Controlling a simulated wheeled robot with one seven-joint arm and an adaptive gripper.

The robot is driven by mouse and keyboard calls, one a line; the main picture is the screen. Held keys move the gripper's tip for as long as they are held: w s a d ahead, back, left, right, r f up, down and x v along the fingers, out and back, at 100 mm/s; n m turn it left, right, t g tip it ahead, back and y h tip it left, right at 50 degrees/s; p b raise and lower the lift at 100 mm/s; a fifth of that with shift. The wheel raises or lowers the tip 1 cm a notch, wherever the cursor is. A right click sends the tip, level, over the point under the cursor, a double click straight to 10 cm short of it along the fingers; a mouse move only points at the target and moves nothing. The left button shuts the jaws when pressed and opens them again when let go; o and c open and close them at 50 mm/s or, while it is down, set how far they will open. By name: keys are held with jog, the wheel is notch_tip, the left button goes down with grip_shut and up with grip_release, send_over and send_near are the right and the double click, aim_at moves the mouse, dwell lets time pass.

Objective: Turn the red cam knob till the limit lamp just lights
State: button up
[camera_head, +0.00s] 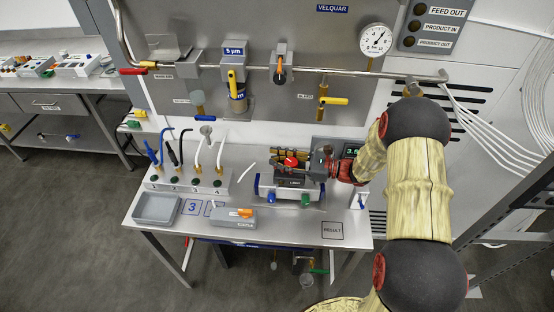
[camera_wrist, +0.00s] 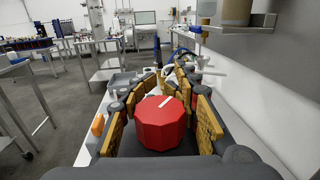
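The red cam knob (camera_wrist: 160,126) is large and faceted, with a white mark (camera_wrist: 166,102) on its face, in the wrist view. The two yellow-padded fingers of my gripper (camera_wrist: 164,112) stand on either side of it, with narrow gaps seeming to show. In the head view the knob (camera_head: 290,161) is a small red spot by my gripper (camera_head: 289,158), above a dark device (camera_head: 296,184) on the bench. The device has a small label that seems to read LIMIT. I cannot make out a limit lamp or whether it is lit.
The steel bench (camera_head: 270,225) holds a grey tray (camera_head: 157,209), a grey box with an orange part (camera_head: 233,218) and a block with cables (camera_head: 180,181). Pipes and valves run above.

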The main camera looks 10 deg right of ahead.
jog(key=o, duration=0.5)
jog(key=shift+c, duration=0.2)
jog(key=v, duration=1.2)
